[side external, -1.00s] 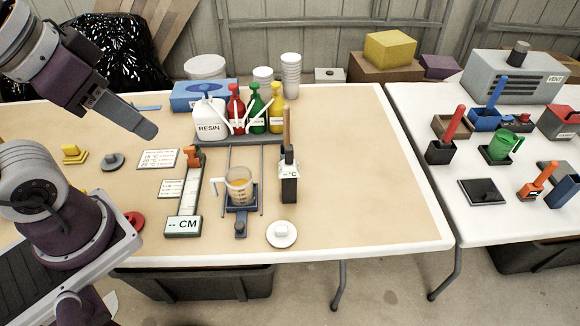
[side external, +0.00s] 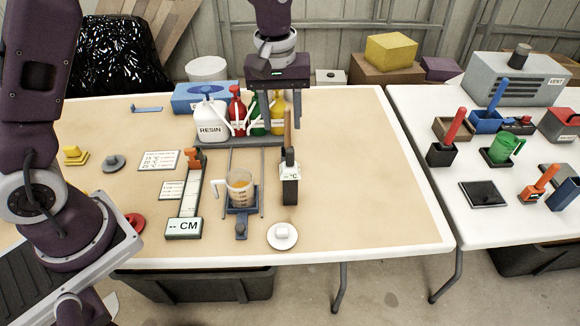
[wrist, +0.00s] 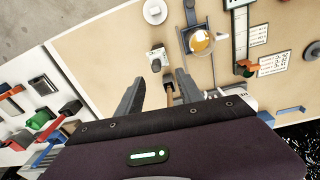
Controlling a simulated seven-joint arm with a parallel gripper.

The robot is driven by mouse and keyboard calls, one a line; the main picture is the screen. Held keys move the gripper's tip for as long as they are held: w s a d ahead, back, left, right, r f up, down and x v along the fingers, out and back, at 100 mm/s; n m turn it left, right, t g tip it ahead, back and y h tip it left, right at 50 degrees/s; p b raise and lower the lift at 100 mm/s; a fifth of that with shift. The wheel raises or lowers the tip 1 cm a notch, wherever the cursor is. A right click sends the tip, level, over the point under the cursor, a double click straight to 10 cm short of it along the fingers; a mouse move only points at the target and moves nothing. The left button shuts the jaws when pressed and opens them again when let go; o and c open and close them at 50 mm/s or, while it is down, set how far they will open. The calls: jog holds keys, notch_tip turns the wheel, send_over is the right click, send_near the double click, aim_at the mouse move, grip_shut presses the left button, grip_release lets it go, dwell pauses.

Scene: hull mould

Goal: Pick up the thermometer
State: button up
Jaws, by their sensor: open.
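The thermometer (side external: 289,170) stands upright in a dark holder right of the measuring jug, with a white °C display and a wooden handle pointing up. In the wrist view its display (wrist: 156,57) and handle (wrist: 169,92) show ahead, between the finger lines. My gripper (side external: 272,126) is open and empty, pointing down above the table near the handle's top. In the wrist view the two fingertips (wrist: 161,74) lie either side of the handle. I cannot tell the exact height gap.
The measuring jug (side external: 240,187) of amber liquid stands on a blue stand left of the thermometer. The resin jug (side external: 210,122) and colored bottles stand behind, close to my gripper. A white round piece (side external: 282,236) lies in front. The tabletop right of the thermometer (side external: 370,180) is clear.

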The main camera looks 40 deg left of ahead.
jog(key=n, duration=0.1)
send_over(290, 150)
jog(key=shift+g, duration=0.3)
notch_tip(290, 150, down, 5)
jog(key=shift+r, duration=0.15)
notch_tip(290, 150, down, 7)
jog(key=shift+f, duration=0.1)
grip_shut()
